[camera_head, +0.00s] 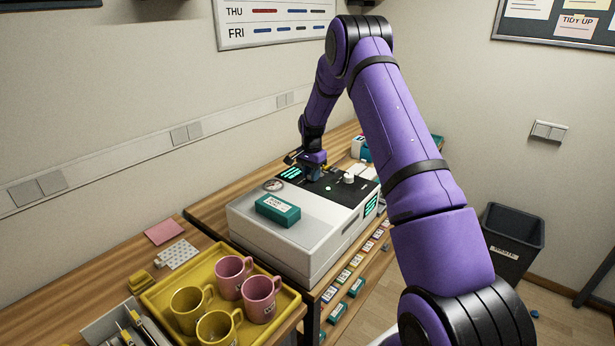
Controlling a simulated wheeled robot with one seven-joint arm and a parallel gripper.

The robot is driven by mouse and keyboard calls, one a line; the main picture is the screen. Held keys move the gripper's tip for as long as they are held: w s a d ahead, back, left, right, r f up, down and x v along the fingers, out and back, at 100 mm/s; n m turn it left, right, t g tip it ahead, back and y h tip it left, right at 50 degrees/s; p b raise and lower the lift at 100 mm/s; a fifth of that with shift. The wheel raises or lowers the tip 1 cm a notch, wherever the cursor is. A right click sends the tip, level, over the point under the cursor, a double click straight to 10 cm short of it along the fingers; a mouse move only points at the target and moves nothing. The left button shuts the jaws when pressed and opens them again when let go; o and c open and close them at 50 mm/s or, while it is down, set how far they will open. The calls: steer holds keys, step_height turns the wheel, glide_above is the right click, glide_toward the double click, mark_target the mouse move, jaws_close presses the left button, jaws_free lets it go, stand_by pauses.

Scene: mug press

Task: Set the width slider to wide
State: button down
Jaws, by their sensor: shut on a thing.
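The mug press (300,245) is a large pale grey box with a black control panel (328,187) on the far part of its top. My gripper (313,175) reaches down onto this panel from behind and is shut at panel level. The fingertips are small and partly hidden, and the width slider's knob appears to be between them. The slider's track and its marks are too small and covered to read. A green-lit display (291,173) is left of the gripper, and a white knob (349,178) is to its right.
A teal box (278,209) lies on the press top, near a round badge (273,185). A yellow tray (158,296) with pink and yellow mugs stands in front. Several small labelled blocks (343,276) line the table's right edge. A dark bin (512,235) stands on the floor.

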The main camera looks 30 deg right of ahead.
steer(key=c, duration=0.9)
jaws_free()
steer(key=shift+w+d, duration=0.1)
steer(key=shift+d, duration=0.15)
steer(key=shift+r, duration=0.1)
step_height(320, 180, up, 11)
steer(key=shift+f, duration=0.2)
steer(key=s+a+r+n+t, duration=0.1)
steer(key=s+a+r+n, duration=0.2)
steer(key=s+a+r, duration=0.6)
steer(key=s+a+r+n+t, duration=0.2)
steer(key=s+a+r+n, duration=0.25)
steer(key=s+r, duration=0.75)
steer(key=s+a+n, duration=0.2)
steer(key=s+a, duration=0.1)
steer(key=s, duration=0.5)
steer(key=s+a+r+n+t, duration=0.1)
steer(key=s+a+n, duration=0.1)
steer(key=s, duration=0.7)
steer(key=s+a+r+n+t, duration=0.1)
steer(key=s+a, duration=0.3)
steer(key=s, duration=0.4)
steer(key=shift+s+n, duration=0.2)
steer(key=shift+n, duration=0.55)
